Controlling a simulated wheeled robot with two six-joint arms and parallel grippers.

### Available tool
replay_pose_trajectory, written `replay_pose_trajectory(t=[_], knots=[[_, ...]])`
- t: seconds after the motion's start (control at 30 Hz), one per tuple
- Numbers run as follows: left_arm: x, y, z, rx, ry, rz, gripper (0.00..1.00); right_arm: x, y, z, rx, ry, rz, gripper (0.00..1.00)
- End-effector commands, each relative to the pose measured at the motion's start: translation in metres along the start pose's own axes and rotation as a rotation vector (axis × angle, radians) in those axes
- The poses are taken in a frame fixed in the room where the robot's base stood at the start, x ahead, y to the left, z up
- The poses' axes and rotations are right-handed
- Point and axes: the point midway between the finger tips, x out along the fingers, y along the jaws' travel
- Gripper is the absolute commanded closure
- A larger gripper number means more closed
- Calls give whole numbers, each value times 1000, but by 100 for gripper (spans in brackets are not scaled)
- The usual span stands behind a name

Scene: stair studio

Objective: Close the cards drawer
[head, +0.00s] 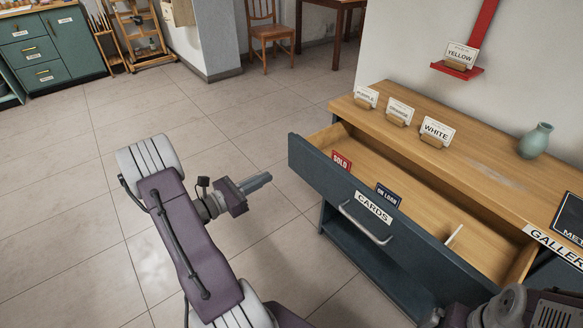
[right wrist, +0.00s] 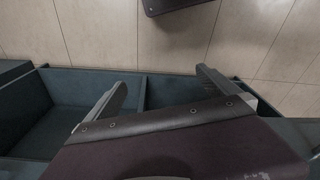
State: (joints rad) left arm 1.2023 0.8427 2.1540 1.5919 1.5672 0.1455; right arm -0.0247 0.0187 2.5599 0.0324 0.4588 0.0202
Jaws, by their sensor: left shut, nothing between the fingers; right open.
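The cards drawer (head: 345,190) is pulled out of the dark teal cabinet with the wooden top. Its front has a CARDS label (head: 374,207) and a pale bar handle (head: 364,224). A red SOLD card (head: 341,161), a blue ON LOAN card (head: 388,196) and a small pale piece (head: 454,235) show inside. My left gripper (head: 262,181) is shut and empty, in the air to the left of the drawer front, apart from it. My right gripper (right wrist: 165,92) is open in the right wrist view, with nothing visible between its fingers, over dark teal panels. Its fingertips are not clear in the head view.
The wooden top (head: 480,183) carries several name cards and a green vase (head: 537,140). A red wall bracket (head: 458,70) holds a YELLOW card. A green cabinet (head: 55,50), easel and chair (head: 268,35) stand far back. Tiled floor left of the drawer is clear.

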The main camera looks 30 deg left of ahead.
Motion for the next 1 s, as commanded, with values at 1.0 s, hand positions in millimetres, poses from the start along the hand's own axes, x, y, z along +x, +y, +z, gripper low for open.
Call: replay_pose_trajectory(t=[1.0], knots=[[107, -1, 0, 1, 0, -1, 100, 32, 1, 4, 0, 0, 0, 0]])
